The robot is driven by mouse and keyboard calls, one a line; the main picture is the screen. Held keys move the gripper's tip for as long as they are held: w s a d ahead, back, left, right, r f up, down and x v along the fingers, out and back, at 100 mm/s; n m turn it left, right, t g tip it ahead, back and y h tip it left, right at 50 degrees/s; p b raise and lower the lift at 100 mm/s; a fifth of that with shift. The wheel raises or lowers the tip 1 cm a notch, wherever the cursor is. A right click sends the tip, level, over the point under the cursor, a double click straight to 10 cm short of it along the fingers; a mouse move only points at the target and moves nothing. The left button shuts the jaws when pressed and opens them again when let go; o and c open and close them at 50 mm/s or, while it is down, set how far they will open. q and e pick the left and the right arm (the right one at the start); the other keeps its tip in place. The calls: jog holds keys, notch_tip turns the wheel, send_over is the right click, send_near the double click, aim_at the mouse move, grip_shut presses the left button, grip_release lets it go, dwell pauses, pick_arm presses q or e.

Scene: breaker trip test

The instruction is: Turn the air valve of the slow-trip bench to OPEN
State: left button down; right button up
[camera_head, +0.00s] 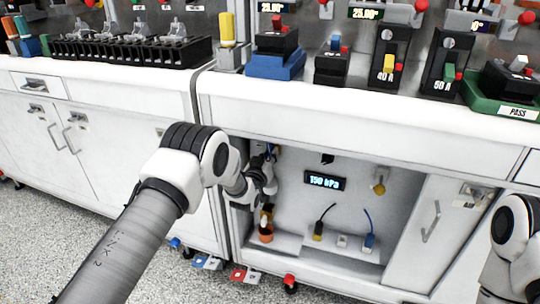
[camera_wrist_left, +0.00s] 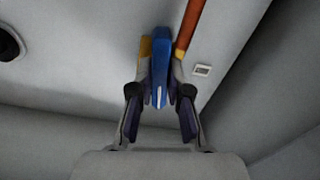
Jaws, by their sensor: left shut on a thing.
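My left gripper (camera_head: 267,165) reaches into the open bay under the bench. In the left wrist view its fingers (camera_wrist_left: 160,95) are shut on a blue lever handle (camera_wrist_left: 160,60), which I take for the air valve's handle. The handle lies roughly along the gripper's axis, between the two fingers. A yellow part (camera_wrist_left: 145,50) shows behind the left finger, and a copper-orange pipe (camera_wrist_left: 191,25) runs up from behind the right finger. In the head view the valve is mostly hidden by my gripper and wrist. No OPEN marking is legible. My right gripper is out of view.
In the bay, a lit display (camera_head: 324,180) reads about 150 hPa, with a brass fitting (camera_head: 379,187) to its right. Plugs with cables (camera_head: 369,243) stand on the bay floor. The cabinet door (camera_head: 433,222) bounds the right. An orange-brown item (camera_head: 266,232) stands below my gripper.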

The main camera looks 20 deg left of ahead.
pick_arm(q)
jog(key=shift+m, duration=1)
jog(key=c, duration=1.1)
grip_release()
jog(key=s, duration=1.2)
jog(key=shift+a, duration=0.2)
